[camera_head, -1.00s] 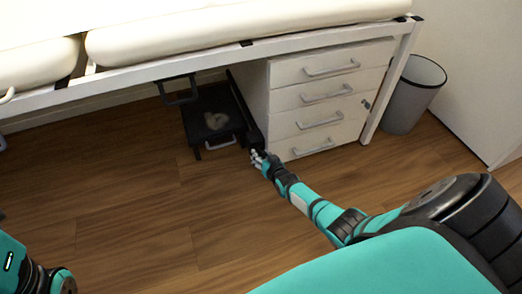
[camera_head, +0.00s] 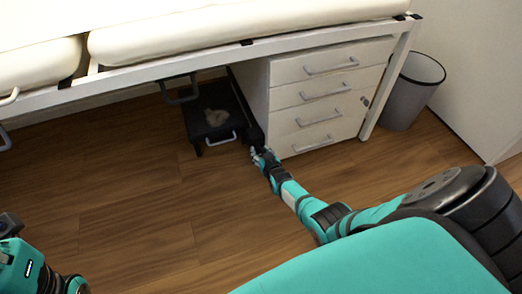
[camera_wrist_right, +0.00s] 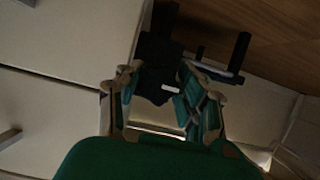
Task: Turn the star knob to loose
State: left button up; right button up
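The low black device (camera_head: 212,117) stands on the floor under the bed, left of the drawer cabinet. My right gripper (camera_head: 262,154) is at its front right corner, by the cabinet's foot. In the right wrist view, my right gripper's fingers (camera_wrist_right: 160,88) stand apart, one on each side of a dark, lobed part (camera_wrist_right: 158,82), which seems to be the star knob. It is too dark to tell whether the fingers touch it. The knob is not clear in the head view. Part of my left arm shows at the lower left; its fingertips are out of view.
A white drawer cabinet (camera_head: 318,93) stands close to the right of my right gripper. A grey bin (camera_head: 412,92) is beyond it. The white bed frame (camera_head: 215,55) runs overhead. The wooden floor (camera_head: 130,215) in front is clear.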

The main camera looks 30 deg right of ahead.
jog(key=o, duration=0.5)
jog(key=shift+s, duration=0.15)
jog(key=shift+v, duration=3.85)
jog(key=shift+a, duration=0.1)
